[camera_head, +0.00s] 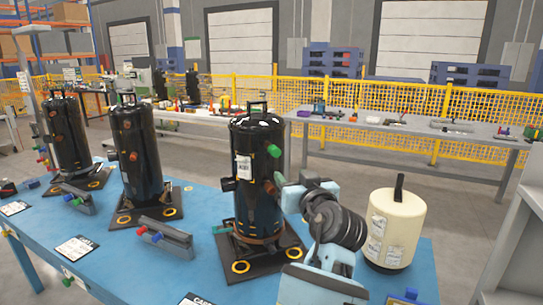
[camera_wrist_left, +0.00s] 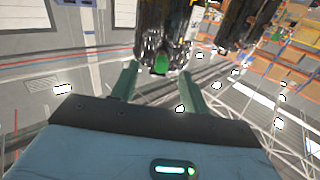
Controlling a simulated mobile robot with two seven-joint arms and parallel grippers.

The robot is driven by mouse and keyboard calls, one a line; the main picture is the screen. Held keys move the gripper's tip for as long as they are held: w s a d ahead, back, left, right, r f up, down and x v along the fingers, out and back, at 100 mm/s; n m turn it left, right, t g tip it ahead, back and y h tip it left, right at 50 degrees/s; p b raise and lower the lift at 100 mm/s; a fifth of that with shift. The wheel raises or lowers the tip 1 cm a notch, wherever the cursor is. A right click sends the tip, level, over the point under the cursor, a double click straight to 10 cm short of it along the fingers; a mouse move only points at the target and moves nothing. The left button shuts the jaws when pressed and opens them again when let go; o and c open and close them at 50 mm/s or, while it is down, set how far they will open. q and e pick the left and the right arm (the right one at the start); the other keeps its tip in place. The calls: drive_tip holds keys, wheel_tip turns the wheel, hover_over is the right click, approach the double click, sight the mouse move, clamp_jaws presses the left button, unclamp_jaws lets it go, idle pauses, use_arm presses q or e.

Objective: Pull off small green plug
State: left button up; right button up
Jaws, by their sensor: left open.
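A black compressor (camera_head: 257,210) stands upright on a dark base plate on the blue table. A green plug (camera_head: 273,150) sticks out of its upper right side, and a dark reddish plug (camera_head: 270,187) sits below it. My left gripper (camera_head: 283,182) is beside the compressor's right side, below the green plug. In the left wrist view, the open fingers (camera_wrist_left: 159,76) stand on either side of a green plug (camera_wrist_left: 161,63) on a dark body, with gaps on both sides. I cannot tell if this is the same plug. My right gripper is not in view.
A cream tank (camera_head: 393,230) stands right of my arm. Two more black compressors (camera_head: 137,155) stand to the left. A grey holder with red and blue plugs (camera_head: 165,237) lies on the blue table (camera_head: 120,265). A grey table and yellow fence are behind.

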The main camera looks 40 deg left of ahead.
sight(277, 154)
use_arm(q)
wheel_tip(277, 154, up, 3)
drive_tip(key=shift+s+a+f+n, duration=0.1)
drive_tip(key=shift+a+n, duration=0.05)
drive_tip(key=shift+n, duration=0.45)
drive_tip(key=shift+a, duration=0.1)
drive_tip(key=shift+g+y, duration=0.3)
drive_tip(key=shift+g, duration=0.1)
drive_tip(key=shift+x, duration=4.5)
drive_tip(key=shift+c, duration=0.2)
clamp_jaws()
